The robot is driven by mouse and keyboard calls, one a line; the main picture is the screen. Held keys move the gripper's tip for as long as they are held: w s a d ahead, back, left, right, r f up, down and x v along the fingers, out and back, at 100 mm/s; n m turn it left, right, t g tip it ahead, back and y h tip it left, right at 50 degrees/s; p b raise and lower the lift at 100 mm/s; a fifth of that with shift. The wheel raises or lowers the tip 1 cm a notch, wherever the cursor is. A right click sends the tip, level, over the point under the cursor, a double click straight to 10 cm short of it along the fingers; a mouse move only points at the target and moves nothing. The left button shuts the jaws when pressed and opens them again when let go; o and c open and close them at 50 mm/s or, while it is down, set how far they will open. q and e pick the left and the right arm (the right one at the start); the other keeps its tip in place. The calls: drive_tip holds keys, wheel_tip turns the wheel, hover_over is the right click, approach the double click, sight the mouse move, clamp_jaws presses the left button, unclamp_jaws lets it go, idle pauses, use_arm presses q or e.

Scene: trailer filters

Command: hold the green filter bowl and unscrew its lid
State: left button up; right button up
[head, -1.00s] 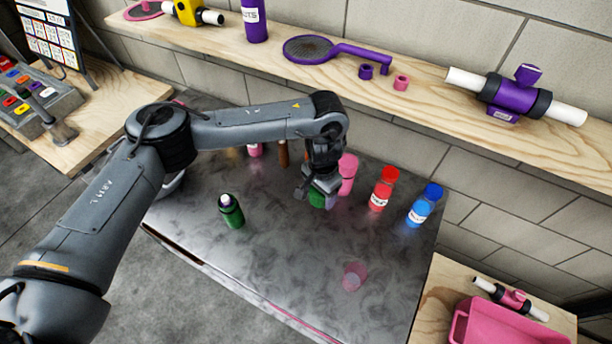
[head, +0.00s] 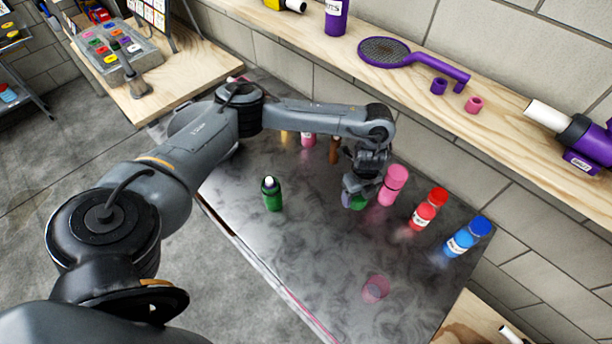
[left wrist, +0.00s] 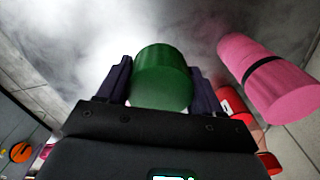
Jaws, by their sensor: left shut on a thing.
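The green filter bowl (head: 358,203) stands on the dark metal tabletop, mostly hidden behind my left gripper (head: 354,193) in the head view. In the left wrist view the green cylinder (left wrist: 163,72) sits between the two dark fingers of my left gripper (left wrist: 161,84), one on each side, and the gripper is shut on it. I see its smooth green end; I cannot make out the seam between lid and bowl. My right gripper is in neither view.
A pink cylinder (head: 392,185) with a dark band stands close to the right of the held bowl. Beyond it are a red bottle (head: 428,209) and a blue bottle (head: 467,236). A green bottle (head: 272,194) stands to the left. A pink translucent cup (head: 375,289) is in front.

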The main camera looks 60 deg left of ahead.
use_arm(q)
drive_tip(key=b, duration=0.2)
hover_over(325, 194)
wheel_tip(325, 194, down, 7)
drive_tip(key=shift+f, duration=0.1)
drive_tip(key=shift+a+f, duration=0.1)
drive_tip(key=shift+f, duration=1.85)
drive_tip(key=shift+f, duration=0.15)
drive_tip(key=o, duration=1.2)
